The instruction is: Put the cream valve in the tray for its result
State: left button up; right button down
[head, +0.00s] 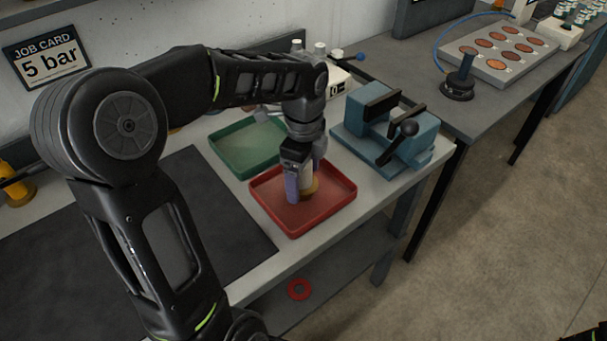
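The cream valve (308,178), with a brass-coloured lower end, is upright at the red tray (341,207). My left gripper (301,182) points down over this tray and appears shut on the valve, with one finger in front of it. The gripper hides part of the valve. I cannot tell whether the valve's lower end touches the tray floor. A green tray (228,150) lies behind and to the left of the red one; the part of it I see is empty. My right gripper is not in view.
A blue vise (417,135) stands close to the right of the red tray. A dark mat (215,215) covers the bench at left. A card on the wall (47,60) reads "JOB CARD 5 bar". A red ring (299,289) lies on the lower shelf.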

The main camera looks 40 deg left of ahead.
pick_arm(q)
jog(key=shift+r, duration=0.1)
jog(key=shift+r, duration=0.2)
notch_tip(320, 180, up, 9)
jog(key=shift+f, duration=0.2)
notch_tip(320, 180, up, 3)
jog(key=shift+r+p, duration=0.15)
jog(key=shift+p, duration=0.95)
